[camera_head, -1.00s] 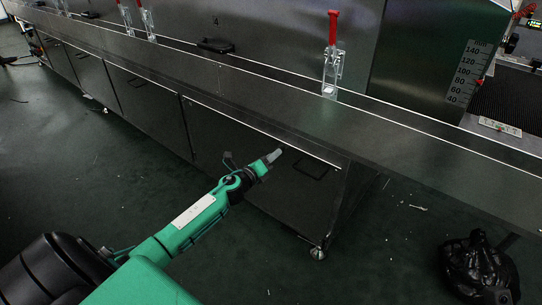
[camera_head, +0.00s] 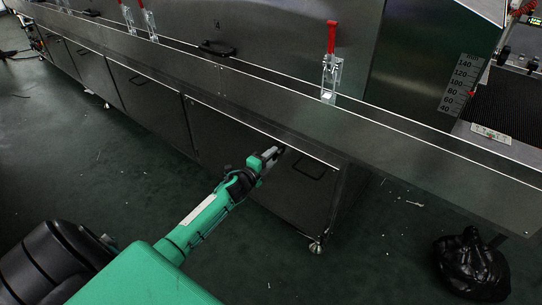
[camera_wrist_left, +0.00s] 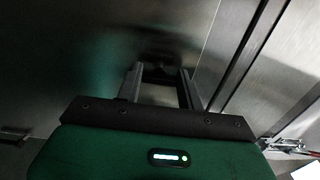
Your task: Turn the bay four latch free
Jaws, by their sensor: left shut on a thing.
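My left gripper (camera_head: 275,153) is at the upper part of a dark lower cabinet door (camera_head: 265,178), just under the long ledge. In the left wrist view its two fingers (camera_wrist_left: 160,70) reach toward a metal panel and are shut on a small dark knob (camera_wrist_left: 162,62), seemingly the latch. The knob is mostly hidden by the fingers and shadow, so its turned angle cannot be told. In the head view the gripper covers it. The number 4 (camera_head: 217,23) is on the upper panel above a black handle (camera_head: 216,48). My right gripper is not in view.
A red-handled clamp (camera_head: 331,65) stands above the ledge (camera_head: 400,145), right of the gripper. Another door handle (camera_head: 309,171) is close to the right. A black bag (camera_head: 470,265) lies on the floor at right. The floor before the cabinets is mostly clear.

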